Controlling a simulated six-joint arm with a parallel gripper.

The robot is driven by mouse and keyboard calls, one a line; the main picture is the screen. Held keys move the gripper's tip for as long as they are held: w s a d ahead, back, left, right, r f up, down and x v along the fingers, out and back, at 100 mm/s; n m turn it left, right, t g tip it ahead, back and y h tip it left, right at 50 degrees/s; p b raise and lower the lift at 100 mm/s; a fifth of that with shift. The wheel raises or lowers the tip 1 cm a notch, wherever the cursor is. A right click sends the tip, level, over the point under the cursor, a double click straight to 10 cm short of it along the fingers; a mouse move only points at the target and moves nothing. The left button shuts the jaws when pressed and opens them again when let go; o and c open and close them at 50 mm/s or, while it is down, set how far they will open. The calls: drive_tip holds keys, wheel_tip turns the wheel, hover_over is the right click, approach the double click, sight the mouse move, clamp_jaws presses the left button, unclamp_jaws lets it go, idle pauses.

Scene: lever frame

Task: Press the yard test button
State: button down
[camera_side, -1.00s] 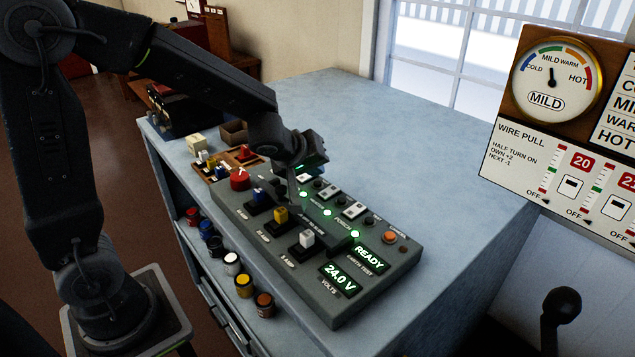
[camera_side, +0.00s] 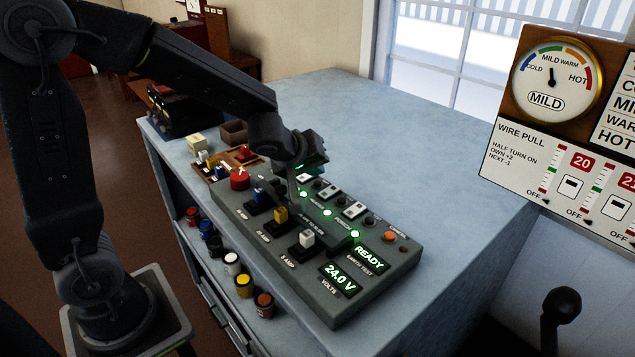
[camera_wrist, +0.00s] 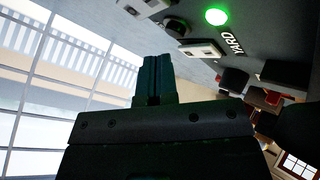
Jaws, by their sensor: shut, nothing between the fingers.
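The grey test panel (camera_side: 375,275) lies on the bench with a row of lit green lamps, white rocker switches and small dark round buttons. My gripper (camera_wrist: 154,76) is shut and empty. In the side view it is over the panel's far end, hiding part of it; whether its tips touch anything cannot be told.
An orange button (camera_side: 389,236) is at the right end. The bench top (camera_side: 420,150) behind is clear.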

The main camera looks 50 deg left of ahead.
drive_tip(key=shift+f, duration=0.1)
drive_tip(key=shift+f, duration=0.3)
drive_tip(key=shift+s+f, duration=0.15)
drive_tip(key=shift+f, duration=0.65)
idle(1.2)
drive_tip(key=shift+a+r, duration=0.1)
drive_tip(key=shift+r, duration=0.05)
drive_tip(key=shift+s+r, duration=0.15)
drive_tip(key=shift+r, duration=0.1)
drive_tip(key=shift+r, duration=2.75)
